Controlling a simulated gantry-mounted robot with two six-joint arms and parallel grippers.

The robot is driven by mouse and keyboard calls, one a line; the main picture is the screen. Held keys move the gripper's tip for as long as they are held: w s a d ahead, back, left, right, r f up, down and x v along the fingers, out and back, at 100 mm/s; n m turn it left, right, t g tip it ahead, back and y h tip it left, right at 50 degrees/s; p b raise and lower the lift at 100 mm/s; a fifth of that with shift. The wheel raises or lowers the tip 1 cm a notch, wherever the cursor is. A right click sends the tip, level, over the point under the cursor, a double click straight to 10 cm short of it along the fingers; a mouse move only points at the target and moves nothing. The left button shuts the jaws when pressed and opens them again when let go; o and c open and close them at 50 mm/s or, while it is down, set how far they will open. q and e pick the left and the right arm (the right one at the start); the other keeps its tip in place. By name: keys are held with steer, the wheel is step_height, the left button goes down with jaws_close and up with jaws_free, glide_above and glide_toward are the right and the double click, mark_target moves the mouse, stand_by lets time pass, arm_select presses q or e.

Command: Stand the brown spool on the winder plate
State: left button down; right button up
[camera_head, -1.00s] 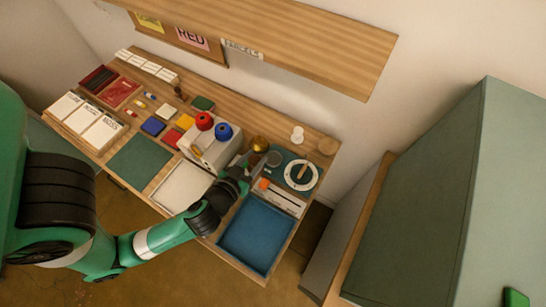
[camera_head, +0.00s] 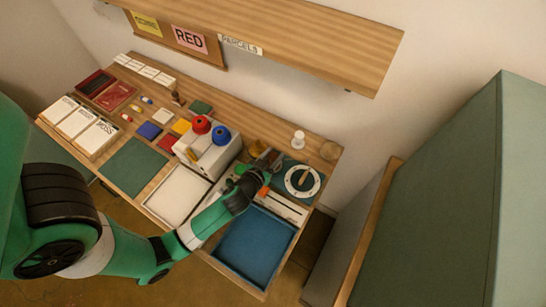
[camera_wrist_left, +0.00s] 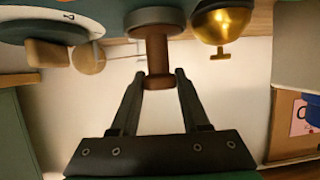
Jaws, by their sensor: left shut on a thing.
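The brown spool (camera_wrist_left: 158,80) is between the two fingertips of my left gripper (camera_wrist_left: 160,76) in the left wrist view, which is seen upside down. My left gripper (camera_head: 270,163) is shut on it and reaches over the back right part of the table in the head view. A round grey disc (camera_wrist_left: 155,16), which looks like the winder plate, lies directly in line with the spool's far end. I cannot tell whether the spool touches it. In the head view the spool and most of the plate are hidden by my arm.
A dial with a white ring (camera_head: 302,181) is to the right of my gripper. A white box with red and blue spools (camera_head: 208,150) stands to its left. A blue tray (camera_head: 255,240) lies in front.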

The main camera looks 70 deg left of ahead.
arm_select(q)
steer(key=shift+w+r, duration=0.1)
steer(key=shift+f, duration=0.2)
steer(key=shift+c, duration=1.9)
jaws_free()
steer(key=shift+r, duration=0.1)
steer(key=shift+r, duration=0.2)
steer(key=v, duration=1.2)
